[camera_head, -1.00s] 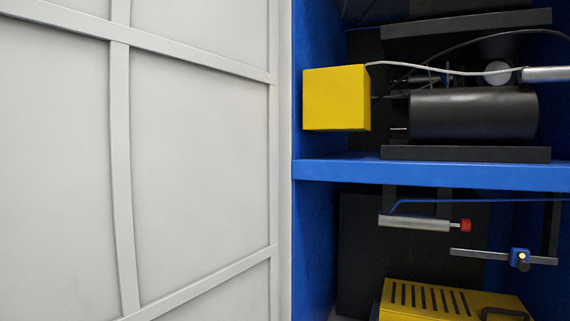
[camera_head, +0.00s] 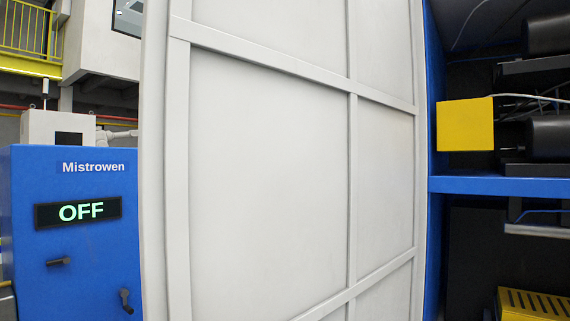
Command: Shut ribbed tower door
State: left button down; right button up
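The tower door (camera_head: 270,165) is a large pale grey panel with raised ribs, and it fills the middle of the head view. It stands swung open to the left of the blue cabinet (camera_head: 500,186), whose inside is exposed. The door's right edge meets the cabinet's left side, and its free edge (camera_head: 153,170) is at the left. No handle shows on the face in view. The door's top and bottom are out of frame. Neither of my grippers is in view.
Inside the cabinet are a yellow box (camera_head: 465,125), a dark cylinder (camera_head: 548,136) and a yellow slotted case (camera_head: 535,304). Left of the door stands a blue machine (camera_head: 70,260) with an "OFF" display (camera_head: 79,211). A yellow railing (camera_head: 28,30) is behind.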

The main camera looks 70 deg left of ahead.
aim_at(279, 148)
jog(key=k+j, duration=0.3)
jog(key=k, duration=0.25)
jog(key=k+j, duration=0.3)
jog(key=k, duration=0.25)
jog(key=k+j, duration=0.1)
jog(key=j, duration=0.8)
jog(key=k+j+u, duration=0.1)
jog(key=j, duration=0.85)
jog(key=i+j, duration=0.1)
jog(key=j, duration=0.35)
